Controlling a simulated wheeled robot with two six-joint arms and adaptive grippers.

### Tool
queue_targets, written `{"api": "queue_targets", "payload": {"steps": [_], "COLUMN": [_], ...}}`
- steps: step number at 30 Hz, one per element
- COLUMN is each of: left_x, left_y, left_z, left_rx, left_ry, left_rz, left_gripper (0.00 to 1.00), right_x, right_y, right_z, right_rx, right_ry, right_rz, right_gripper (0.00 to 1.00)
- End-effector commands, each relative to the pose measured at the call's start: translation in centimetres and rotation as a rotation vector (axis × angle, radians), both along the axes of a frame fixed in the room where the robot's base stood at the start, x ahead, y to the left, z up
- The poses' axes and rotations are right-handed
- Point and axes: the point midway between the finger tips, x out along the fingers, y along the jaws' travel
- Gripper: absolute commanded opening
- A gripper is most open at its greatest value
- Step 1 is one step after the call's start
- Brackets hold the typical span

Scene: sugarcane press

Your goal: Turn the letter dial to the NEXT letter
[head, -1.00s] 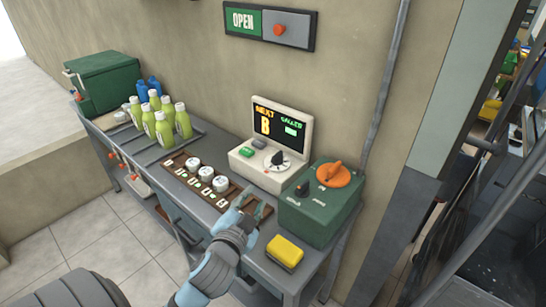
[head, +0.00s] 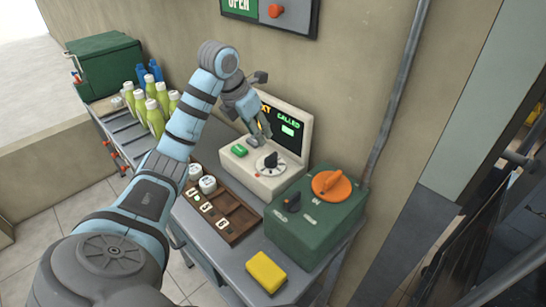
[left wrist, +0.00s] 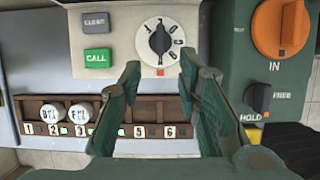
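The letter dial (head: 270,161) is a black knob with a white pointer line on a cream console (head: 285,178). It also shows in the left wrist view (left wrist: 160,40), just beyond the fingertips, with its pointer roughly upright in the picture. The characters around it are too small to read surely. The console's screen (head: 286,127) shows "CALLED" in green; my gripper hides most of the yellow "NEXT" side. My left gripper (head: 262,107) is above the console; its spread, empty fingers show in the left wrist view (left wrist: 158,75), apart from the dial. My right gripper is out of view.
A green CALL button (left wrist: 97,56) and a dark CLEAR button (left wrist: 95,22) sit beside the dial. A green box (head: 314,222) with an orange knob (head: 331,184) stands right. A numbered wooden rack (head: 238,222) holds white cups. A yellow block (head: 266,271) lies in front.

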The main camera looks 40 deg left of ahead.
Motion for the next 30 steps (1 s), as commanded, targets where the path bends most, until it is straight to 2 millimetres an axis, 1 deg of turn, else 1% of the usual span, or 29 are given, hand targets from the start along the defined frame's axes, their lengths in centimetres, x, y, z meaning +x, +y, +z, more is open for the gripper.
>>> {"api": "queue_targets", "payload": {"steps": [1,3,5,6,9,12,16,22,23,28,30], "left_x": [0.4,1.2,1.9,2.3,3.4,4.1,4.5,4.6,4.6,4.6,4.6], "left_y": [-0.1,-0.1,-0.2,-0.3,-0.4,-0.5,-0.5,-0.6,-0.6,-0.6,-0.6], "left_z": [-2.1,-4.0,-5.5,-6.5,-8.7,-10.1,-10.9,-10.9,-10.9,-10.9,-10.9], "left_rx": [-0.005,-0.005,-0.005,-0.006,-0.005,-0.005,-0.003,-0.003,-0.003,-0.003,-0.004], "left_ry": [0.004,0.005,0.005,0.005,0.003,0.001,0.0,0.0,0.0,-0.001,-0.001], "left_rz": [0.001,0.002,0.001,0.0,-0.002,-0.003,-0.003,-0.005,-0.005,-0.006,-0.005], "left_gripper": [0.31,0.31,0.31,0.31,0.31,0.31,0.31,0.31,0.28,0.0,0.0], "right_x": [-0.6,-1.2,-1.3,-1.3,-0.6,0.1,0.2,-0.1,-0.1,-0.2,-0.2], "right_y": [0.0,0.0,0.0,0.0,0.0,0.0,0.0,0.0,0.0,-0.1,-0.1], "right_z": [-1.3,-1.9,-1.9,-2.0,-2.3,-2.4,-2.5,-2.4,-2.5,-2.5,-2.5], "right_rx": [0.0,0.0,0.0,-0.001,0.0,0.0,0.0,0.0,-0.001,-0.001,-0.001], "right_ry": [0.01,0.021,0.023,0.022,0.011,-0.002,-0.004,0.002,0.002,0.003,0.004], "right_rz": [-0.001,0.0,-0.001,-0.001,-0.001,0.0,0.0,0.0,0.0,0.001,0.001], "right_gripper": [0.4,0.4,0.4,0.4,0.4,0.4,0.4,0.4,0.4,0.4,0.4]}}
